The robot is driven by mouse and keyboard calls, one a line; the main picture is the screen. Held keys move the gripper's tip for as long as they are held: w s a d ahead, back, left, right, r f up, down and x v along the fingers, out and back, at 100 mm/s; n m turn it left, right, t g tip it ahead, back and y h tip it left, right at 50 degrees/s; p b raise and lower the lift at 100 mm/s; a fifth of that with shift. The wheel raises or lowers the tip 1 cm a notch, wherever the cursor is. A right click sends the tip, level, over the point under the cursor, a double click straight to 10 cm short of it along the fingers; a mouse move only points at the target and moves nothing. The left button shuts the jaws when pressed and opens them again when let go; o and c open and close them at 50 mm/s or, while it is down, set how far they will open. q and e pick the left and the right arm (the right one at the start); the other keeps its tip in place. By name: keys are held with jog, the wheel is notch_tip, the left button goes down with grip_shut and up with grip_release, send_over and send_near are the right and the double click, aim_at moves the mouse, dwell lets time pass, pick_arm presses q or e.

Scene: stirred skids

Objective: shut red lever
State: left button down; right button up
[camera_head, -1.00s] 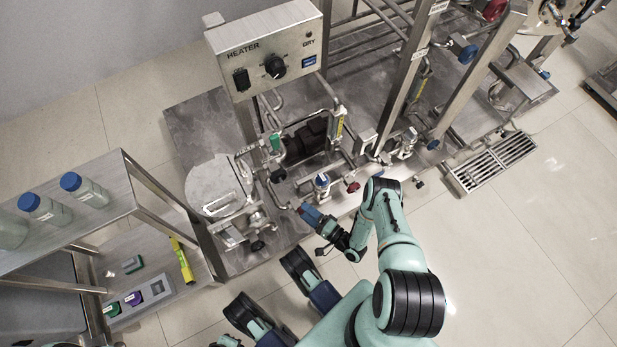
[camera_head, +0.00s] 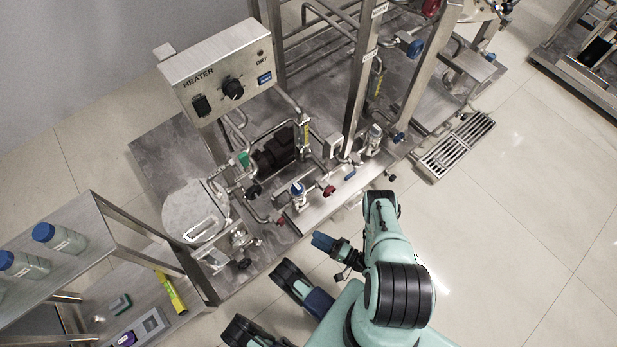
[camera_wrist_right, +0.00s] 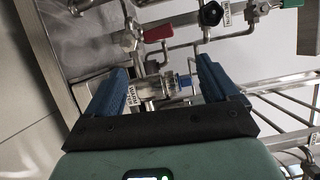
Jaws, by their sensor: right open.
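A small red lever (camera_head: 281,220) sits on the pipework at the front edge of the steel skid in the head view. In the right wrist view the red lever (camera_wrist_right: 158,33) stands out sideways from a metal valve, beyond the fingertips. My right gripper (camera_head: 320,241) is in front of the skid, to the right of and nearer than the lever, apart from it. In the wrist view its blue fingers (camera_wrist_right: 160,80) are spread, with a blue-marked valve (camera_wrist_right: 185,82) visible beyond the gap.
A black knob (camera_wrist_right: 210,13) is near the lever. A dark red knob (camera_head: 329,191) and a blue-topped valve (camera_head: 298,188) stand on the same skid. The heater box (camera_head: 220,70) rises behind. A steel shelf with bottles (camera_head: 60,237) is at left.

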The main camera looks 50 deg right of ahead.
aim_at(281, 222)
pick_arm(q)
jog(key=shift+w, duration=0.1)
pick_arm(e)
jog(key=shift+s, duration=0.4)
